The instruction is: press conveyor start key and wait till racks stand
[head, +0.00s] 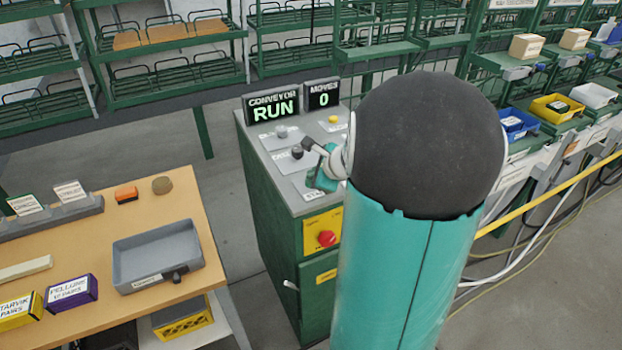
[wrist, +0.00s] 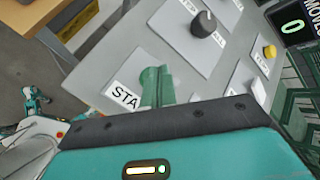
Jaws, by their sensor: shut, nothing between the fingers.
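The control cabinet (head: 270,180) stands in the middle of the head view. Its conveyor display (head: 272,107) reads RUN in green, and the moves display (head: 323,95) reads 0. My gripper (head: 322,177) is shut and empty, low over the near part of the panel. In the wrist view a green key (wrist: 152,84) stands beside a label reading STA, right in front of my gripper's dark edge. I cannot tell whether my fingertips touch it, as my gripper's body hides the contact. Green racks (head: 170,50) stand behind the cabinet; one picture does not show whether they move.
A black knob (wrist: 206,24) and a yellow button (wrist: 269,51) sit farther along the panel. A red stop button (head: 326,238) is on the cabinet's front. A wooden table (head: 110,225) with a grey tray (head: 165,250) is at left. A yellow rail (head: 550,195) runs at right.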

